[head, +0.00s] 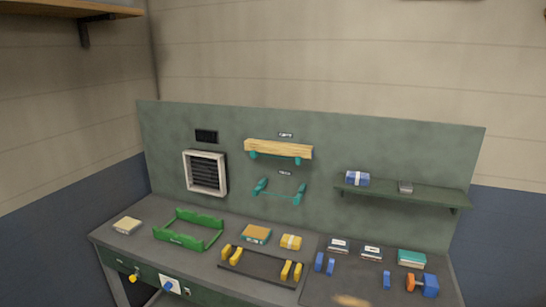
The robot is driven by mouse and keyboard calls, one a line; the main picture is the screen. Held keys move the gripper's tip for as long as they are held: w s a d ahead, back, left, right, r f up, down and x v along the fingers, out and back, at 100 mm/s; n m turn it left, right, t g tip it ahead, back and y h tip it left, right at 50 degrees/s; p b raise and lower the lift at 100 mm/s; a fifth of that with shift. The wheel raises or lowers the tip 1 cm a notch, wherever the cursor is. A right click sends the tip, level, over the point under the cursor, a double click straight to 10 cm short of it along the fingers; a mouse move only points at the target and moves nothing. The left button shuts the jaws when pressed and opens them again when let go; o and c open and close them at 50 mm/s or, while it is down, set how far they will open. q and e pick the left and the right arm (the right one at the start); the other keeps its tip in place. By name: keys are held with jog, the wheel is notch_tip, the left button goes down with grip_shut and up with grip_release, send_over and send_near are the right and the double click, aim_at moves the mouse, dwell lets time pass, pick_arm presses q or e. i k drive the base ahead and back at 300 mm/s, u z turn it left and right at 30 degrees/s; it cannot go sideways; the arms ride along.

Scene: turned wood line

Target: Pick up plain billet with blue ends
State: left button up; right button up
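A long pale wooden billet (278,149) rests level on the upper pair of teal hooks (298,160) on the green back panel. Its ends look wood-coloured; I cannot make out any blue on them. The lower teal hooks (280,195) hold nothing. A blurred tan shape (352,301) shows at the bottom edge, cut off by the frame; I cannot tell what it is. Neither of my grippers is in view.
The bench holds a green open frame (188,230), a dark rack with yellow posts (262,267), a yellow roll (291,242), and several blue and orange blocks at right. A shelf (415,193) juts from the panel, bearing a blue roll (357,179).

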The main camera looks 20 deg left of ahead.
aim_at(259, 146)
jog(key=k, duration=0.85)
jog(key=u, duration=0.9)
jog(key=i, duration=1.9)
jog(key=z, duration=0.95)
jog(key=i, duration=0.8)
jog(key=z, duration=1.1)
